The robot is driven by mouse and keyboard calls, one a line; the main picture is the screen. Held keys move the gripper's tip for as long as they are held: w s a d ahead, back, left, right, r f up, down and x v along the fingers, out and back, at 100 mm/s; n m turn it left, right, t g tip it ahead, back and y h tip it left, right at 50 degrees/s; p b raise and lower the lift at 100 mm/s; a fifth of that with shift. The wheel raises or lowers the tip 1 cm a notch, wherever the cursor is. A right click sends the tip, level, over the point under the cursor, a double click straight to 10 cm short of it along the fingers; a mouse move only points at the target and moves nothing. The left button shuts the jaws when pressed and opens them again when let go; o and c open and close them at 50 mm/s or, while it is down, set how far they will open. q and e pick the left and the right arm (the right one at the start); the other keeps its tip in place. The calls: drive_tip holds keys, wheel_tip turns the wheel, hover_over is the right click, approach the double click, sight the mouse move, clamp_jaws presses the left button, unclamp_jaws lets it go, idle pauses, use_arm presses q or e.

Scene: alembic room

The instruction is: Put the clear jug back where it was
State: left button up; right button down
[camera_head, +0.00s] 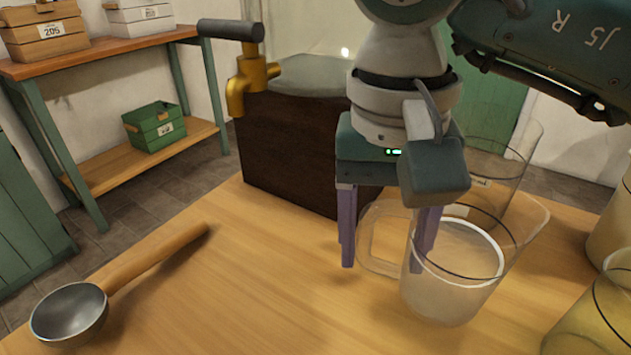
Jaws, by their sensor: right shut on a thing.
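The clear jug (455,290) is at the right of the head view, upright, with a pale, cloudy content and a handle on its left side. My right gripper (388,245) points down at the handle side, its purple fingers on either side of the handle, and is shut on the jug. One finger shows through or beside the clear wall. I cannot tell whether the jug's base touches the wooden table (250,290). My left gripper is not in view.
Another clear vessel (510,160) stands just behind the jug. Two more vessels (615,230) (600,315) are cut off at the right edge. A dark box with a brass tap (250,80) stands behind the gripper. A ladle (75,312) lies at left; the front middle is clear.

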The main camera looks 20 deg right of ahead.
drive_tip(key=shift+f, duration=0.9)
drive_tip(key=shift+f, duration=0.15)
drive_tip(key=c, duration=0.5)
unclamp_jaws()
drive_tip(key=shift+f, duration=0.1)
drive_tip(key=shift+c, duration=0.2)
drive_tip(key=o, duration=0.5)
drive_tip(key=shift+c, duration=0.2)
